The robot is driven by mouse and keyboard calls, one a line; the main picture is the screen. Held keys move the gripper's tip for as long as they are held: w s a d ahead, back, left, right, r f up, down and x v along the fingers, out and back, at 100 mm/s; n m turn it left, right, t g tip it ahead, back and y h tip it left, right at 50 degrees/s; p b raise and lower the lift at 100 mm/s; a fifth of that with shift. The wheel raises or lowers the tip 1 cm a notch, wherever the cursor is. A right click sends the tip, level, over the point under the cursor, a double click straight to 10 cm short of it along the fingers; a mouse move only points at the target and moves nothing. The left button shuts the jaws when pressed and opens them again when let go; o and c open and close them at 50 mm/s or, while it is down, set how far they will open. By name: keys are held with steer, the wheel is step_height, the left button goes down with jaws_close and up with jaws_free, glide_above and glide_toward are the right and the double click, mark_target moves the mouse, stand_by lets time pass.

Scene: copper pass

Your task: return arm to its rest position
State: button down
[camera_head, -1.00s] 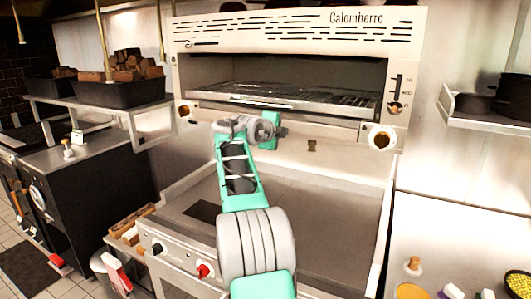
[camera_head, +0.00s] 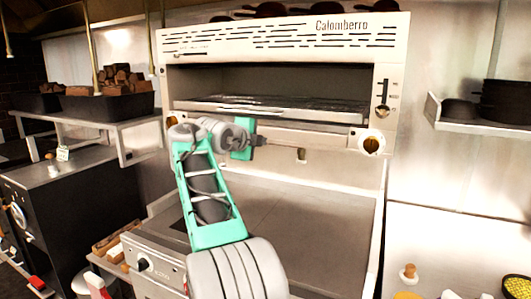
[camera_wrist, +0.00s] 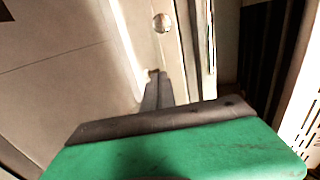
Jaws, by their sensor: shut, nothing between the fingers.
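My arm (camera_head: 210,205) reaches up and forward over the flat griddle, in front of the Calomberro grill oven. It is bent at the top, with its end pointing right. My gripper (camera_head: 262,141) is small in the head view, just below the oven's open shelf. In the wrist view my gripper's fingers (camera_wrist: 156,88) are together, with nothing seen between them. I cannot tell the exact gap between the gripper and the oven front.
The grill oven (camera_head: 290,38) hangs above the griddle (camera_head: 310,205). A shelf with black pans (camera_head: 462,110) is at the right. A wood-filled black tray (camera_head: 112,103) stands on a rack at the left. Shakers (camera_head: 408,273) stand at the lower right.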

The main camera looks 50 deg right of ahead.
steer(key=v, duration=0.5)
steer(key=w+a+f+n+y, duration=0.2)
steer(key=a+f+n+y, duration=0.3)
steer(key=f+n, duration=0.65)
steer(key=w+a+f+n+y, duration=0.25)
steer(key=a+f+n, duration=0.55)
steer(key=f, duration=0.6)
steer(key=s+a+f+n+g+y, duration=0.25)
steer(key=s+a+f+n, duration=0.35)
steer(key=s+a, duration=0.4)
steer(key=s+a+f+n+g+y, duration=0.1)
steer(key=s+a+f+n+y, duration=0.3)
steer(key=s+a+f, duration=0.55)
steer(key=s+a+r+n+t+p, duration=0.2)
steer(key=a+r, duration=0.4)
steer(key=a, duration=0.3)
steer(key=shift+r+n+p, duration=0.25)
steer(key=shift+n+p, duration=0.1)
steer(key=shift+n, duration=0.2)
